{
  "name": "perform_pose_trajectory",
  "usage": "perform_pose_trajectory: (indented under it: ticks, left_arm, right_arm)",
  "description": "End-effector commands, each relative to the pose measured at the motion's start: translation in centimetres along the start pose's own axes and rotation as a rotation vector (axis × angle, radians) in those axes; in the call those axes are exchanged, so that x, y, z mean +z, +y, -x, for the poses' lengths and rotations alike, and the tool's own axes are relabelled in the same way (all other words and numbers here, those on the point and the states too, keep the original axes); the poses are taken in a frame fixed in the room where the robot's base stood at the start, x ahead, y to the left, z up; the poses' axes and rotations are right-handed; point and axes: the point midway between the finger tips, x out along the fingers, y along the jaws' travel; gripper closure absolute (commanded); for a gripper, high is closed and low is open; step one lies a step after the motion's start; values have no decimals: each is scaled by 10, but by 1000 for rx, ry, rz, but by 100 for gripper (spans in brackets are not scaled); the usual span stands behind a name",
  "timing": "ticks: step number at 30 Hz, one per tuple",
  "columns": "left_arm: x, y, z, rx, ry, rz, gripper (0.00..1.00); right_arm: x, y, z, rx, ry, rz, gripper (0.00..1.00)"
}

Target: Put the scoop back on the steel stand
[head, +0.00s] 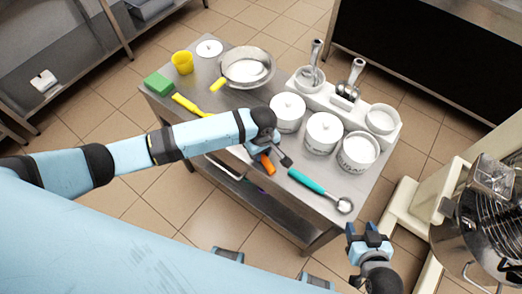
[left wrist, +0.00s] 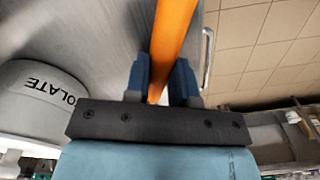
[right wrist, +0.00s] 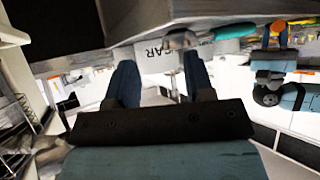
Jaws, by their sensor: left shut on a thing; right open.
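My left gripper (head: 262,150) is over the table's front edge, shut on an orange handle (head: 267,163). The orange handle also shows between the fingers in the left wrist view (left wrist: 172,40); its far end is out of that view. A scoop with a teal handle (head: 306,181) and round steel head lies near the table's front right corner. Two steel scoops stand handle-up at the back: one in a round container (head: 308,80), one in a small steel holder (head: 345,92), possibly the steel stand. My right gripper (head: 368,236) is open and empty, beyond the table's right front corner.
Several white lidded tubs (head: 324,130) stand behind the orange handle. A pan (head: 246,68), yellow cup (head: 183,62), green sponge (head: 158,85) and yellow-handled tool (head: 187,104) occupy the left side. A steel machine (head: 485,215) stands at the right.

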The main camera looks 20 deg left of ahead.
Motion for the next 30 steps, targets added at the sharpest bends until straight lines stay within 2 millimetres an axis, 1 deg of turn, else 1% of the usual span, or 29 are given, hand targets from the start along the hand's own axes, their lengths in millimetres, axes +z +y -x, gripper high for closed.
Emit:
perform_pose_trajectory:
  ticks: [5,6,8,9,17,20,23,26,30]
  left_arm:
    - [0,0,-2,0,-1,1,100]
    - [0,0,-2,0,0,1,75]
    - [0,0,-2,0,0,0,61]
    - [0,0,-2,0,0,0,52]
    - [0,0,-2,0,0,0,51]
    - [0,0,2,1,0,0,51]
    - [0,1,16,2,-1,1,51]
    - [0,0,36,4,0,1,51]
    - [0,1,68,4,0,1,51]
  right_arm:
    - [-1,-1,1,-1,0,0,52]
    - [-1,-1,1,-1,0,0,52]
    - [-1,-1,1,-1,0,0,52]
    - [-1,-1,1,-1,-1,0,52]
    - [1,-1,0,-1,-3,1,52]
    - [2,0,-1,-1,-4,1,52]
    - [2,0,0,-1,-6,1,52]
    - [2,0,0,-1,-5,1,52]
    - [1,0,1,0,-5,1,52]
